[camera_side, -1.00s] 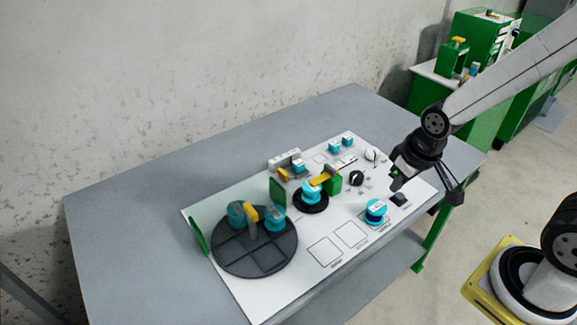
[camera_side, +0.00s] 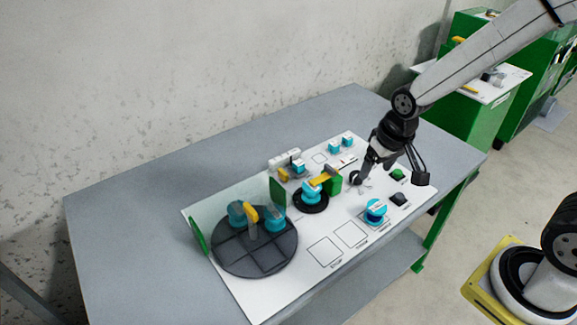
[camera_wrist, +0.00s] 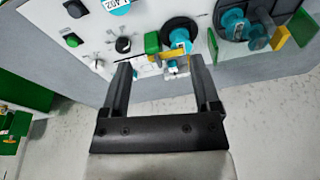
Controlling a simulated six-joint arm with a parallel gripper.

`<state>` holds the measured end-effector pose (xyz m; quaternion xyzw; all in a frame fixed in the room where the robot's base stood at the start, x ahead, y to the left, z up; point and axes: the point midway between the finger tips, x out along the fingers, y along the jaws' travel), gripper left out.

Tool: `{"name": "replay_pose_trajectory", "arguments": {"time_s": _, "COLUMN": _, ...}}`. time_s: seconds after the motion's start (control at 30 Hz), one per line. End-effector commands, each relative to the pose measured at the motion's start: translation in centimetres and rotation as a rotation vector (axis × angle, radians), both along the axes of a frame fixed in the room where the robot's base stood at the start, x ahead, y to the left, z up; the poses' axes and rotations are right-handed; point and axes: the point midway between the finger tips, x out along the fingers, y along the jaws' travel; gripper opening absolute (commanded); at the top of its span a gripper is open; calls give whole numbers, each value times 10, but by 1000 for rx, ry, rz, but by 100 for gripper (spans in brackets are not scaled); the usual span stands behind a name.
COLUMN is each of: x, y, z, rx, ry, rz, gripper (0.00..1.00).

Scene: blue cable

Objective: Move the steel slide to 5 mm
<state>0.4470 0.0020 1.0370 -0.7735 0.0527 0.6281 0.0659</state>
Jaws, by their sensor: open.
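A small light slide strip with a red mark (camera_side: 347,161) lies near the back edge of the white panel in the side view; it is too small to read its scale. My gripper (camera_side: 363,172) is open and empty, pointing down over the panel just right of the strip, close to a black knob (camera_side: 355,178). In the wrist view my gripper's two fingers (camera_wrist: 160,68) stand apart. Small white and teal parts at the panel's edge (camera_wrist: 171,66) show between them, and I cannot clearly make out the strip there.
The panel carries a green block (camera_side: 334,185) with a yellow bar, a dark round plate (camera_side: 252,262) with teal cylinders, a blue-and-white cylinder (camera_side: 375,210), teal blocks (camera_side: 340,144) and a green button (camera_side: 398,174). The grey table (camera_side: 130,215) is bare left of the panel.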

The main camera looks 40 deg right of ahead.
Motion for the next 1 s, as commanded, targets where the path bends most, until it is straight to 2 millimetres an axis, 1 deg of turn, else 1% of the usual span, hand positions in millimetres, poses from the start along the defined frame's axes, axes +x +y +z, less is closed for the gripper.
{"name": "replay_pose_trajectory", "arguments": {"time_s": 0.03, "x": 14, "y": 1, "z": -1, "rx": 7, "ry": 6, "rz": -34, "gripper": 79}}
{"name": "replay_pose_trajectory", "arguments": {"time_s": 0.1, "x": 32, "y": 2, "z": -1, "rx": 19, "ry": 14, "rz": -90, "gripper": 79}}
{"name": "replay_pose_trajectory", "arguments": {"time_s": 0.37, "x": 96, "y": 6, "z": -8, "rx": 58, "ry": 46, "rz": -301, "gripper": 79}}
{"name": "replay_pose_trajectory", "arguments": {"time_s": 0.5, "x": 128, "y": 8, "z": -15, "rx": 75, "ry": 63, "rz": -413, "gripper": 79}}
{"name": "replay_pose_trajectory", "arguments": {"time_s": 0.8, "x": 189, "y": 14, "z": -37, "rx": 105, "ry": 99, "rz": -657, "gripper": 79}}
{"name": "replay_pose_trajectory", "arguments": {"time_s": 1.0, "x": 223, "y": 18, "z": -56, "rx": 121, "ry": 119, "rz": -820, "gripper": 79}}
